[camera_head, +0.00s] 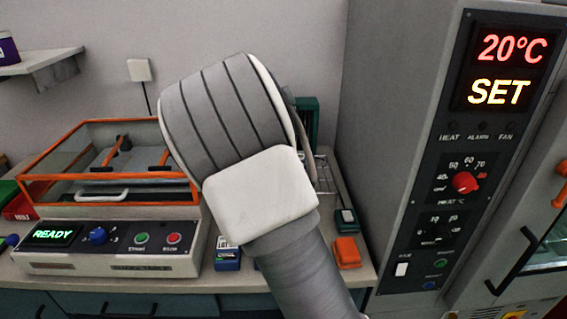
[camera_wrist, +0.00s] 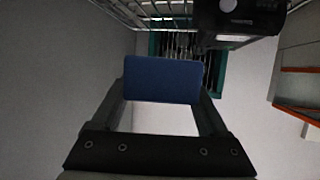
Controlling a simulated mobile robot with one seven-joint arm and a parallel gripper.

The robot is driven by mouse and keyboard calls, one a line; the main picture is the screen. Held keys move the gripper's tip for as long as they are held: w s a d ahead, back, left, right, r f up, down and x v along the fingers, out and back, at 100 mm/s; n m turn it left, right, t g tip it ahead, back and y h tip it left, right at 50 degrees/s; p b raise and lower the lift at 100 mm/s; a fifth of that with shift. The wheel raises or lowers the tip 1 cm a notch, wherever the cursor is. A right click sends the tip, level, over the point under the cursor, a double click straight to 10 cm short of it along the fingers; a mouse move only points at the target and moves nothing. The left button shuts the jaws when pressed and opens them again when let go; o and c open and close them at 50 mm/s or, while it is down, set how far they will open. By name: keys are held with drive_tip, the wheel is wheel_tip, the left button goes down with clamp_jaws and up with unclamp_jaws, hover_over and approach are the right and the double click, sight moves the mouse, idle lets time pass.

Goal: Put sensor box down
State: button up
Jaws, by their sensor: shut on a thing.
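The sensor box (camera_wrist: 162,78), a blue block, is between the two fingers of my gripper (camera_wrist: 163,96) in the wrist view. The gripper is shut on it. In the head view my grey and white arm stands in the middle and hides the gripper and the held box. Beyond the box in the wrist view are a teal slotted rack (camera_wrist: 217,72) and a wire rack (camera_wrist: 125,12). Whether the box touches either rack cannot be told. The teal rack also shows in part behind my arm in the head view (camera_head: 307,115).
A bench unit reading READY (camera_head: 110,262) with an orange-framed lid (camera_head: 60,188) stands left. A tall chamber showing 20°C (camera_head: 400,170) stands right. A blue box (camera_head: 228,258), an orange box (camera_head: 347,252) and a dark green box (camera_head: 346,220) sit on the bench. A dark device (camera_wrist: 238,20) hangs into the wrist view.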

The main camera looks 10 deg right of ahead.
drive_tip(key=w+d+r+m+h+p, duration=0.15)
drive_tip(key=w+d+p, duration=0.25)
drive_tip(key=w+d, duration=0.45)
drive_tip(key=shift+g, duration=0.4)
drive_tip(key=f, duration=0.6)
drive_tip(key=f+b, duration=0.1)
drive_tip(key=f, duration=0.3)
drive_tip(key=shift+w+a, duration=0.15)
drive_tip(key=shift+w, duration=0.25)
drive_tip(key=shift+f, duration=0.25)
drive_tip(key=o, duration=1.4)
drive_tip(key=shift+r, duration=0.1)
